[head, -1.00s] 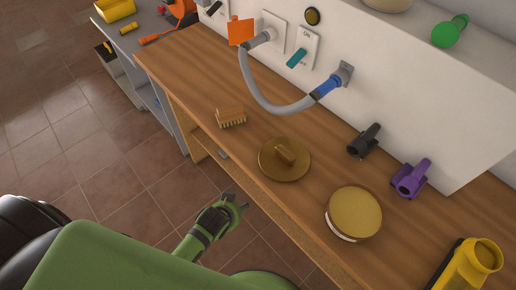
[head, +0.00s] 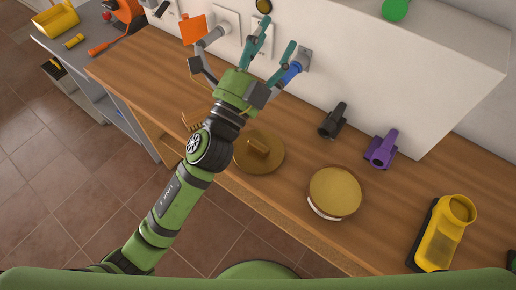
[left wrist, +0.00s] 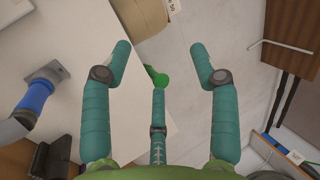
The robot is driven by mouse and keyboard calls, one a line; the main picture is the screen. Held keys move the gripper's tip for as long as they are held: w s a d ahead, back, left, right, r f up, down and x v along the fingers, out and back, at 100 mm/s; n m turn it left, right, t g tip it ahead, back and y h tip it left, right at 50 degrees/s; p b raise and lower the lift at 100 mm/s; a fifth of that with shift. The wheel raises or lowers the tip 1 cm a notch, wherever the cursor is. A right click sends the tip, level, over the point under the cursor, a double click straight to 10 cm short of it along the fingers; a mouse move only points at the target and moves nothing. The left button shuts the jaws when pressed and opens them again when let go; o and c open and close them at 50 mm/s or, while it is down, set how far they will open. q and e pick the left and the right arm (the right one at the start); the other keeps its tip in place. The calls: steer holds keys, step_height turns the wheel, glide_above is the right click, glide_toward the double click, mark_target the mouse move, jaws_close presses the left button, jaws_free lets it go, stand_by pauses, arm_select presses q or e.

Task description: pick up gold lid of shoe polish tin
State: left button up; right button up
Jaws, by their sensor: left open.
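A flat round gold disc (head: 270,164) with a block-shaped knob on top lies on the wooden bench, and it looks like a lid. To its right stands a round tin (head: 335,191) with a gold top and a pale side; which one is the task's lid is not certain. My left gripper (head: 270,50) is open and empty, with teal fingers spread. It is raised above the back of the bench, near the white panel, beyond the disc. My left forearm passes just left of the disc. In the left wrist view neither gold item shows between the fingers (left wrist: 160,72). My right gripper is out of view.
A blue-ended hose plug (head: 291,72) sits at the white panel (head: 420,60). Black (head: 334,120) and purple (head: 381,149) fittings and a yellow device (head: 440,235) stand further right on the bench (head: 300,160).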

arm_select(q)
steer(key=s+d+m+g+h, duration=0.55)
steer(key=d+m+g, duration=0.35)
steer(key=m, duration=0.4)
steer(key=s+d+m+g+h, duration=0.4)
steer(key=s+d+m+g, duration=0.25)
steer(key=m+g, duration=0.5)
steer(key=m+y, duration=1.4)
steer(key=y, duration=0.7)
glide_above(260, 143)
steer(key=shift+t, duration=0.35)
steer(key=f, duration=2)
steer(key=shift+w+d, duration=0.1)
steer(key=shift+d, duration=0.2)
steer(key=shift+a+f+y+p, duration=0.2)
steer(key=shift+f+y+p, duration=0.05)
steer(key=shift+p, duration=0.1)
steer(key=shift+f+p, duration=0.6)
steer(key=shift+f, duration=0.2)
step_height(260, 143, down, 4)
steer(key=shift+a+f+p, duration=0.1)
steer(key=shift+f+p, duration=0.15)
steer(key=shift+p, duration=0.95)
steer(key=shift+f, duration=0.2)
steer(key=c, duration=1.1)
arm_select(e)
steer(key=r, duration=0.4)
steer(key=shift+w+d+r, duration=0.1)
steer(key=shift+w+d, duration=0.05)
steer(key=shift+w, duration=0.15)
